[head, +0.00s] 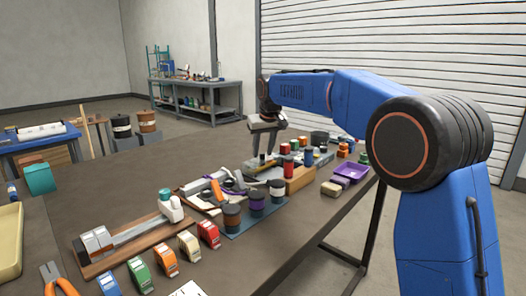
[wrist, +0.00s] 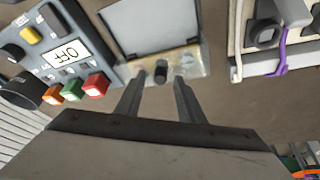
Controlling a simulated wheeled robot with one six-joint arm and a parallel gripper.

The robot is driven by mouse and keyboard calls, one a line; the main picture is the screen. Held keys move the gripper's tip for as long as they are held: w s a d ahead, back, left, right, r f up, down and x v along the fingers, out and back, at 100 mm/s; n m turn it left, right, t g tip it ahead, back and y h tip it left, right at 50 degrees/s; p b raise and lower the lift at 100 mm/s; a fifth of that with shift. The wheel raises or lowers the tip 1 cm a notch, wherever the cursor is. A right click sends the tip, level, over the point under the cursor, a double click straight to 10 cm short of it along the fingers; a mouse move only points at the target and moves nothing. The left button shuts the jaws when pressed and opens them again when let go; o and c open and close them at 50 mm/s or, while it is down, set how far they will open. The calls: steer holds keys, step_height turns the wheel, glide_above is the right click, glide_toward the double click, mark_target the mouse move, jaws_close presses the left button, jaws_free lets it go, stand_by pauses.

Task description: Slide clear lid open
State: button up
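In the wrist view a flat box with a grey panel (wrist: 150,25) lies at the top middle. A clear, yellowish strip, apparently the clear lid (wrist: 140,73), shows along its near edge, with a short black knob (wrist: 161,72) on it. My gripper (wrist: 157,80) is open, one finger on each side of the knob. Small gaps show between the fingers and the knob; I cannot tell how high the tips are. In the head view my gripper (head: 268,150) points down over the far part of the table, and the lid cannot be made out there.
A control box (wrist: 62,50) with an OFF display and coloured buttons stands close on the left. A pale tray with a black ring and purple strap (wrist: 270,45) is on the right. The crowded table (head: 290,225) also bears a purple tray (head: 351,172) and tape dispensers (head: 190,246).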

steer(key=shift+f, duration=0.25)
jaws_close()
steer(key=shift+s+d, duration=1.05)
steer(key=shift+d, duration=0.35)
steer(key=shift+s+d, duration=1.05)
steer(key=shift+d, duration=0.3)
jaws_free()
